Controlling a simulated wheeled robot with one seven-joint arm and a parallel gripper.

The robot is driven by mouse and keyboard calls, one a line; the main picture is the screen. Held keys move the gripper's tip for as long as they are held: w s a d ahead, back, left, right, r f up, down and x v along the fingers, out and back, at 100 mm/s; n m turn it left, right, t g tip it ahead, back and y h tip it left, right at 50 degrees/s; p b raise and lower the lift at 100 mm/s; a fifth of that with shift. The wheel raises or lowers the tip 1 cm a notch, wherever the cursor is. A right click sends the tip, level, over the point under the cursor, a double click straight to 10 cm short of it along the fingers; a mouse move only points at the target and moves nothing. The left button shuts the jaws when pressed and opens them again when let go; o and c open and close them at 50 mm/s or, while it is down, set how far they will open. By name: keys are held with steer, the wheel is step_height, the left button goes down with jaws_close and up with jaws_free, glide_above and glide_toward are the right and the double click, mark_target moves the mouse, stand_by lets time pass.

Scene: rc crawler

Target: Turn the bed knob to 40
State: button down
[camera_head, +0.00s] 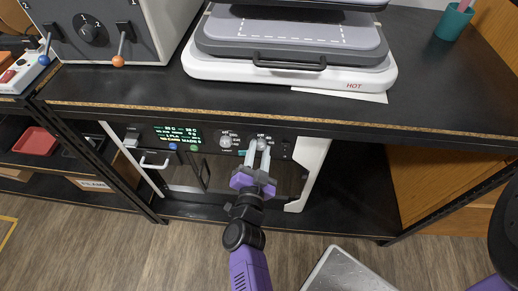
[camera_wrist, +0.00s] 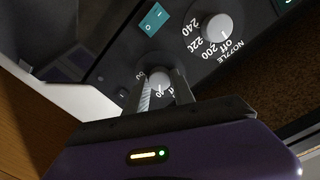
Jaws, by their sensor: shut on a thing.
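The bed knob (camera_wrist: 159,80) is a pale round dial on the dark printer panel. In the wrist view it sits between the fingertips of my gripper (camera_wrist: 160,88), which is shut on it. Its markings are partly hidden by the fingers and too blurred to read, so I cannot tell its setting. In the head view my gripper (camera_head: 258,153) reaches the right-hand knob of the panel from the front, and its fingers cover part of that knob.
The nozzle knob (camera_wrist: 217,28), with 200, 220, 240 and off marks, is beside the bed knob. A teal switch (camera_wrist: 153,19) is close by. A lit display (camera_head: 177,135) is at the panel's left. The black worktop (camera_head: 440,105) overhangs the panel and carries a heat press (camera_head: 290,75).

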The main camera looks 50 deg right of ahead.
stand_by(0.3)
steer(key=c, duration=1.1)
jaws_free()
steer(key=shift+o, duration=0.2)
steer(key=v, duration=0.8)
